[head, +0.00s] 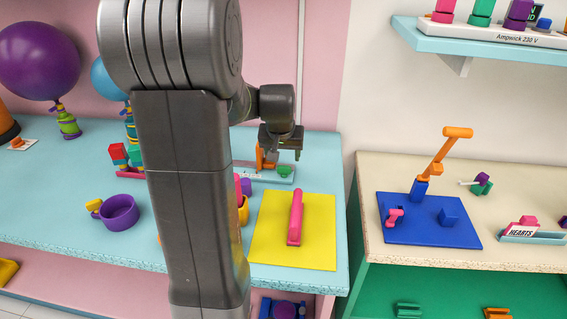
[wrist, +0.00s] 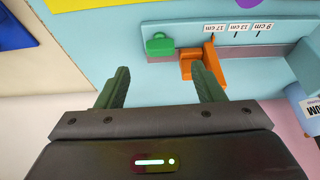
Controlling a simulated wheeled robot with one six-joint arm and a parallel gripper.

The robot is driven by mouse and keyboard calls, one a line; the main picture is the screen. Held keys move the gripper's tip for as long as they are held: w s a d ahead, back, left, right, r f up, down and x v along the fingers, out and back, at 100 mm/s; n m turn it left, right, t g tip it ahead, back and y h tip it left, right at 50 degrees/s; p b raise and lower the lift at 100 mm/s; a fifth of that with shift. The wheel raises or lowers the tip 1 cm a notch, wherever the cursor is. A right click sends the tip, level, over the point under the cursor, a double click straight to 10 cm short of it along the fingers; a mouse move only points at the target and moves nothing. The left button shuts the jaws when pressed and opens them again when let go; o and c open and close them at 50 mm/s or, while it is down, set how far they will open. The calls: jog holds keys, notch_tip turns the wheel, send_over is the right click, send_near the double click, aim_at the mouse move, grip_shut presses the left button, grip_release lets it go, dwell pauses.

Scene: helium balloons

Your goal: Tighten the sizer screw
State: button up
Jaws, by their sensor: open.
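A small green knob-like piece (wrist: 159,45) is at the bar's end; I cannot tell for sure which piece is the screw. In the head view the green piece (head: 285,171) shows just below my gripper (head: 281,150). My gripper (wrist: 160,68) is open and empty, its green fingers apart, above the table.
A yellow mat (head: 270,245) with a pink bar (head: 296,218) lies in front of the sizer. A purple cup (head: 119,212) and balloons stand left. The beige counter (head: 375,172) with a blue board is at right. My arm hides part of the table.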

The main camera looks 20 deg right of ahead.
aim_at(284, 168)
jog(key=v, duration=0.6)
jog(key=shift+f, duration=0.1)
jog(key=x, duration=1.3)
jog(key=shift+w+d+f, duration=0.1)
jog(key=shift+w+f, duration=0.05)
jog(key=shift+f, duration=0.1)
